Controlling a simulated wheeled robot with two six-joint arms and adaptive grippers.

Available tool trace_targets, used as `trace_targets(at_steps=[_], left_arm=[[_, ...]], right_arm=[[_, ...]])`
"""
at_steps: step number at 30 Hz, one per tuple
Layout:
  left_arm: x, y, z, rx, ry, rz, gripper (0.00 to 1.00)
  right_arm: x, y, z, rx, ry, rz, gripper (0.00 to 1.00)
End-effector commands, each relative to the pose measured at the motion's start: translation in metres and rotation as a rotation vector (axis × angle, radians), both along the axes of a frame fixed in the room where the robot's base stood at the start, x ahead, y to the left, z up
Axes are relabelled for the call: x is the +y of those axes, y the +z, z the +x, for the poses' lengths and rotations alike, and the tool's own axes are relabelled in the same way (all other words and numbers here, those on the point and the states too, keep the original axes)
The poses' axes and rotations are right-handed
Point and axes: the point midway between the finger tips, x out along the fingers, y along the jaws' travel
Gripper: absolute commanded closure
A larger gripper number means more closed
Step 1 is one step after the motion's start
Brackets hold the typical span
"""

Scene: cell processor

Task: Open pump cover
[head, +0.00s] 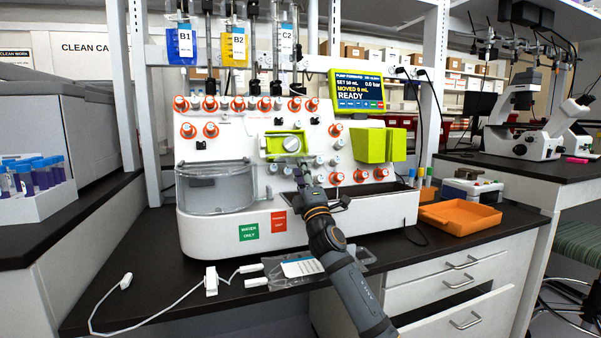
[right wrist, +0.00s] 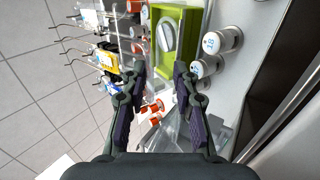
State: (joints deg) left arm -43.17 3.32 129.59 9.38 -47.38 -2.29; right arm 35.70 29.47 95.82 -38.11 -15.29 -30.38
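The cell processor (head: 230,145) is a white machine on the black bench. On its front is a lime-green pump frame (head: 270,148) with a pale grey oval part (head: 291,144) inside. The same green frame (right wrist: 189,52) shows in the right wrist view, with the oval part (right wrist: 166,33) beyond my fingertips. A boxy lime-green block (head: 376,146) juts out right of it; I cannot tell which green piece is the cover. My right gripper (head: 304,175) is just below the green frame. Its fingers (right wrist: 159,72) are apart with nothing gripped between them. My left gripper is not in view.
Orange-ringed knobs (head: 336,178) and white valves (right wrist: 221,40) surround the pump area. A clear round chamber (head: 215,188) is at left. A clear bag (head: 310,264) and white cable (head: 170,322) lie in front. An orange tray (head: 460,215) stands at right.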

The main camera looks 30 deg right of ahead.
Motion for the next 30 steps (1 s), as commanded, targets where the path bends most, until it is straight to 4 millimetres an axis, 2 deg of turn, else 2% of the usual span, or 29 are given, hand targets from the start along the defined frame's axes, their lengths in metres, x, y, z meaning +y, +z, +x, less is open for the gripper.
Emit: trace_targets(at_steps=[7, 15, 21, 30], left_arm=[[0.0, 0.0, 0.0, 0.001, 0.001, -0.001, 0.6], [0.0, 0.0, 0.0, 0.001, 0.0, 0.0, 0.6], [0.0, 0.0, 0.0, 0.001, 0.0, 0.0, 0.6], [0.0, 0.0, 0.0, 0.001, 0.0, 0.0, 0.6]], right_arm=[[0.002, -0.007, -0.01, 0.001, -0.003, -0.006, 0.7], [0.015, -0.044, -0.06, 0.006, -0.002, -0.009, 0.7], [0.022, -0.063, -0.087, 0.004, -0.002, -0.005, 0.7], [0.024, -0.068, -0.096, -0.001, 0.001, 0.0, 0.7]])
